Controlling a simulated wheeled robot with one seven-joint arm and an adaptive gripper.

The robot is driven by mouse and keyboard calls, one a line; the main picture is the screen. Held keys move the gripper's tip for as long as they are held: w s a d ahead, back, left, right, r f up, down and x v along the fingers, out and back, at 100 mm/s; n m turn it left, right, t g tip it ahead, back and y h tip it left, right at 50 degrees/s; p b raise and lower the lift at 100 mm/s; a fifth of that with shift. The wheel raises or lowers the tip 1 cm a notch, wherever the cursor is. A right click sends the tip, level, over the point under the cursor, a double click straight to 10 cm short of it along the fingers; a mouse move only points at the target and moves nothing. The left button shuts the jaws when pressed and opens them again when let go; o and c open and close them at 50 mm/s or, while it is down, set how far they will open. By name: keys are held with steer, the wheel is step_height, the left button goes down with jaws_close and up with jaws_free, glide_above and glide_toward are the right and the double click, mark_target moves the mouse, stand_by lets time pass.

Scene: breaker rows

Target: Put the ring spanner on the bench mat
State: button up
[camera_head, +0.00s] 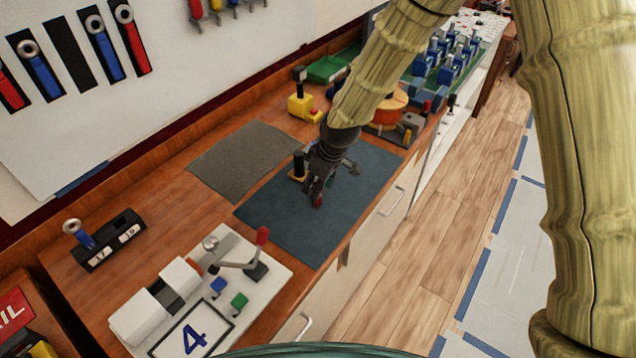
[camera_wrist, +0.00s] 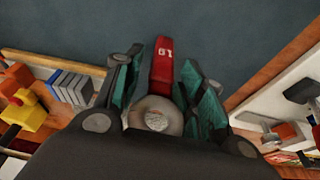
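The ring spanner (camera_wrist: 162,70) has a red handle with a white number and a round metal ring end. In the wrist view its ring end sits between the two fingers of my gripper (camera_wrist: 165,95), which look closed on it. In the head view my gripper (camera_head: 318,188) is low over the blue-green bench mat (camera_head: 290,228), and a little of the red handle shows at its tip. The mat also fills the background of the wrist view (camera_wrist: 230,25). I cannot tell whether the handle touches the mat.
A grey mat (camera_head: 243,160) lies to the left. A white lever panel (camera_head: 250,300) is in front, and a black holder (camera_head: 112,240) with a blue-handled tool stands left. Several red and blue spanners hang on the wall board.

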steer(key=shift+r, duration=0.25)
steer(key=b+v, duration=0.3)
steer(key=v, duration=0.9)
steer(key=shift+f, duration=0.1)
stand_by(1.4)
